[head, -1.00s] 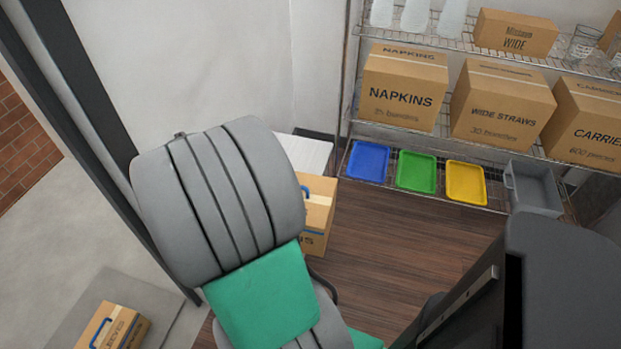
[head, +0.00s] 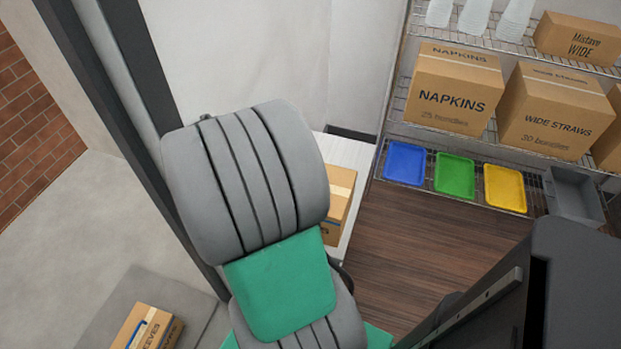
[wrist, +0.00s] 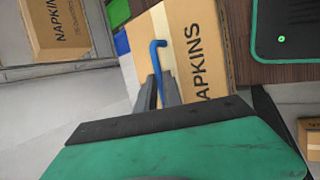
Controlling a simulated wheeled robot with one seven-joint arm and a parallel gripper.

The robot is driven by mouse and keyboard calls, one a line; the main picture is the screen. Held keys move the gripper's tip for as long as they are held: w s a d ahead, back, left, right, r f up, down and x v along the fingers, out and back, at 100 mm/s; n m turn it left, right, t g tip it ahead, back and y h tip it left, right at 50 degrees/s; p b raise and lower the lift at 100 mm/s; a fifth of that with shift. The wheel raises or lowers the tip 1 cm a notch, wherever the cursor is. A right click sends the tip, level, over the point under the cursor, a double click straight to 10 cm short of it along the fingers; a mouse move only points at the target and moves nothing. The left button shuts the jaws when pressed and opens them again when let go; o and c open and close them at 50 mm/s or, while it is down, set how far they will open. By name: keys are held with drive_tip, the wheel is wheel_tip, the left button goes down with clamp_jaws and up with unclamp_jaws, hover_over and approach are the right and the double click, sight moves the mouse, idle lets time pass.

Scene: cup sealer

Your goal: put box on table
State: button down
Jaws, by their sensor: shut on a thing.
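A cardboard box (wrist: 190,45) marked NAPKINS, with a blue handle (wrist: 158,55), is in front of my gripper (wrist: 160,82) in the wrist view. The dark fingers are shut on the handle. In the head view a part of this box (head: 339,195) shows to the right of my arm, which hides the rest and my gripper. A white table top (head: 352,153) shows behind the box. I cannot tell whether the box touches it.
A wire rack at the right holds other boxes, one marked NAPKINS (head: 452,95), and blue (head: 405,163), green (head: 454,174) and yellow (head: 505,188) trays. Another blue-handled box (head: 150,328) sits at lower left. Dark wooden floor (head: 420,240) is clear. A dark post (head: 140,60) stands left.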

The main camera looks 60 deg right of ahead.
drive_tip(key=d+f, duration=0.1)
drive_tip(key=d, duration=0.2)
drive_tip(key=w+d+f+b, duration=0.1)
drive_tip(key=d+f, duration=0.1)
drive_tip(key=d, duration=0.1)
drive_tip(key=d+f, duration=0.1)
drive_tip(key=d, duration=0.2)
drive_tip(key=shift+w+d+f, duration=0.15)
drive_tip(key=shift+w+d, duration=0.05)
drive_tip(key=d+f+b, duration=0.2)
drive_tip(key=d+f, duration=0.2)
drive_tip(key=f, duration=0.4)
drive_tip(key=shift+w+d+f, duration=0.25)
drive_tip(key=shift+w, duration=0.2)
drive_tip(key=c, duration=1.9)
unclamp_jaws()
drive_tip(key=shift+f, duration=0.2)
drive_tip(key=shift+c, duration=0.2)
drive_tip(key=o, duration=0.4)
drive_tip(key=shift+o, duration=0.2)
drive_tip(key=shift+a, duration=0.1)
drive_tip(key=shift+r, duration=0.1)
